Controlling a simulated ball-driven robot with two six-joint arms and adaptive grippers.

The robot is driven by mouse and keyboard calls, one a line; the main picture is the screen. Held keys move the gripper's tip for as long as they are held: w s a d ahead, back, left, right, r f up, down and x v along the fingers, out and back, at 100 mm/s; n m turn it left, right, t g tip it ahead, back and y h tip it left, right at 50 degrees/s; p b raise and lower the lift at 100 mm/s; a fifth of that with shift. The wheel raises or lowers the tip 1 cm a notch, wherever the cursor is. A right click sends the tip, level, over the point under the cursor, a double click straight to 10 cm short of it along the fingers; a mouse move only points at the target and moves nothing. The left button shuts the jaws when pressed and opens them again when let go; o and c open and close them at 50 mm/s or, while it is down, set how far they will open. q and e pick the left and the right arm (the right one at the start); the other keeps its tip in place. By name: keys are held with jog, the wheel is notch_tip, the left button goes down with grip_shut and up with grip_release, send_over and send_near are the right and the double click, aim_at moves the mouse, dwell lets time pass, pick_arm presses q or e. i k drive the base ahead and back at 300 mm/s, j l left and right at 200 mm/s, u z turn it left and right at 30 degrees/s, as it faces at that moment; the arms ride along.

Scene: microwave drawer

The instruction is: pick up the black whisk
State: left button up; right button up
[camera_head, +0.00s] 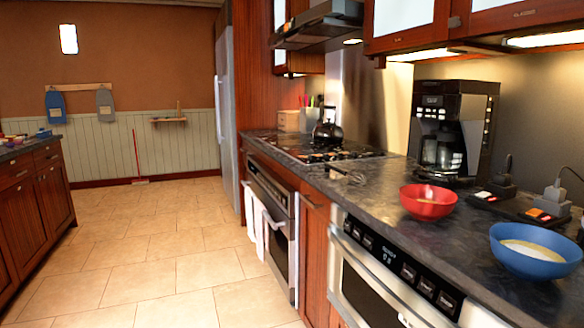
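The black whisk (346,174) lies on the dark stone counter (382,192), near the front edge, just right of the gas cooktop. It looks small and dark against the counter, so its handle and wires are hard to tell apart. Neither of my grippers shows in this view.
A red bowl (428,202), a blue bowl (536,249) and a coffee maker (452,130) stand right of the whisk. A kettle (327,132) sits on the cooktop (312,146). The tiled floor (170,240) left of the counter is clear. An island cabinet (35,190) stands at far left.

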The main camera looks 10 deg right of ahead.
aim_at(327, 167)
jog(key=i+j+u, duration=0.1)
jog(key=i, duration=0.75)
jog(key=i+j, duration=0.15)
jog(key=i, duration=0.65)
jog(key=j+u, duration=0.05)
